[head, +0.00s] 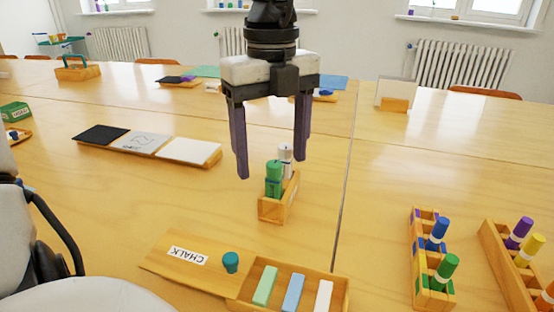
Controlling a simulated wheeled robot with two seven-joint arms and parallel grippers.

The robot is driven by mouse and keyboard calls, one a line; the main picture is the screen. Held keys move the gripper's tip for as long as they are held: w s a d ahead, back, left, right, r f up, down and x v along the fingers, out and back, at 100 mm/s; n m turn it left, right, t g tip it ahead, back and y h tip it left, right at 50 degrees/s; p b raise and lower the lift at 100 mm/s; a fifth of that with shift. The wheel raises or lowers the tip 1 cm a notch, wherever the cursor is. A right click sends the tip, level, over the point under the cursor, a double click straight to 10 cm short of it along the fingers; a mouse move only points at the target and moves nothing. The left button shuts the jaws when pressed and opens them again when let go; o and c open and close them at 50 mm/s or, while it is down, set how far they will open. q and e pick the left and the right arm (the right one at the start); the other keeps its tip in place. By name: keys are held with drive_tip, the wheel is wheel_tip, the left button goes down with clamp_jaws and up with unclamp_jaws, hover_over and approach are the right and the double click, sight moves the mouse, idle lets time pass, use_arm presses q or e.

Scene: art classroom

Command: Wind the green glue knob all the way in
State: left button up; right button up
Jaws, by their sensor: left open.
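A green glue stick (273,190) stands upright in a small wooden holder (278,211) near the middle of the table. Its lighter green knob (274,168) is on top. A white stick (285,152) stands just behind it in the same holder. My left gripper (270,168) points down from above with its two dark fingers spread, one to the left of the green stick and one to the right and farther back. Nothing is held. Whether the fingers touch the knob I cannot tell, but a gap shows on the left. My right gripper is not in view.
In front lies an open chalk box (258,306) with its lid (190,259) beside it. Marker racks (418,240) stand at the right. A board with dark and white pads (150,146) lies at the left.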

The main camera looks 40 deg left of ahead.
use_arm(q)
drive_tip(key=shift+w+d+r+p, duration=0.1)
drive_tip(key=shift+r+p, duration=0.55)
drive_tip(key=shift+r, duration=0.05)
drive_tip(key=shift+w+d+r+p, duration=0.1)
drive_tip(key=shift+r+p, duration=0.5)
drive_tip(key=shift+r, duration=0.1)
drive_tip(key=shift+r+p, duration=1.2)
drive_tip(key=shift+r, duration=0.3)
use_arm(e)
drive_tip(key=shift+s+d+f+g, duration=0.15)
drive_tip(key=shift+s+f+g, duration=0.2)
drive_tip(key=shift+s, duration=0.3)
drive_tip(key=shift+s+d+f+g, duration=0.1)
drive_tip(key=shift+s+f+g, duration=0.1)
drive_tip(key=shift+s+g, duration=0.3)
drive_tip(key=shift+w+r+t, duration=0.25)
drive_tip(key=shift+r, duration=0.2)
